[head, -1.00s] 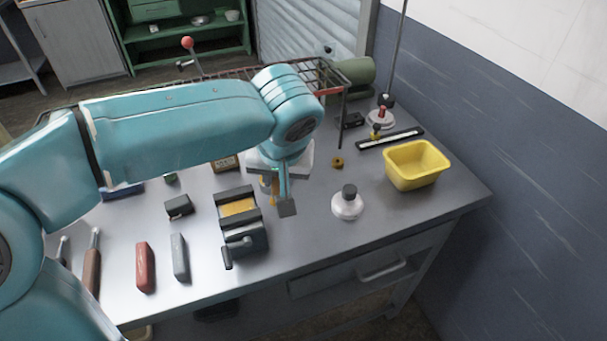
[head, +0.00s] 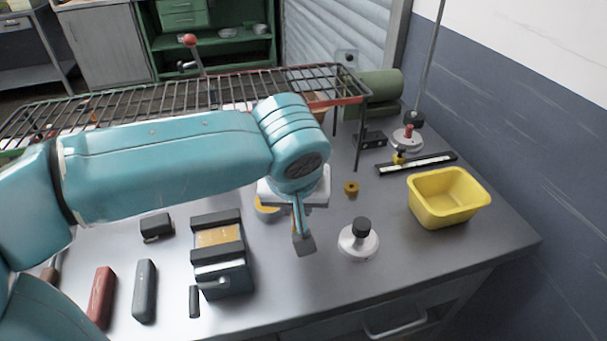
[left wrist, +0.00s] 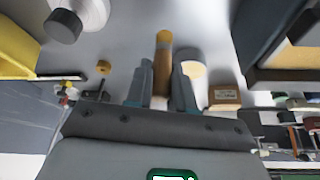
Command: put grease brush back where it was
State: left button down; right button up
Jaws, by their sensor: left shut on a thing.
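My left gripper (head: 303,242) points down over the bench between the vise and the oil can. In the left wrist view, its two fingers (left wrist: 162,88) are shut on an orange-brown stick, which I take as the grease brush (left wrist: 163,55). I cannot tell whether the brush touches the pot or the bench. My right gripper is not in view.
A vise (head: 222,262) stands left of the gripper, a white can with black cap (head: 358,243) to the right. A yellow bin (head: 448,200) sits near the right edge. A wire rack (head: 200,95) spans the back. A small brass ring (head: 351,187) lies on the bench.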

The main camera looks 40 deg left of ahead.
pick_arm(q)
jog(key=w+a+f, duration=0.1)
jog(key=w+a, duration=0.1)
jog(key=w, duration=0.1)
jog(key=w+a+f, duration=0.1)
jog(key=w+a, duration=0.1)
jog(key=w, duration=0.1)
jog(key=w+a+p, duration=0.1)
jog(key=w+a, duration=0.1)
jog(key=w, duration=0.2)
jog(key=shift+a+f, duration=0.25)
jog(key=shift+f, duration=0.55)
jog(key=shift+f, duration=0.15)
jog(key=c, duration=1)
grip_release()
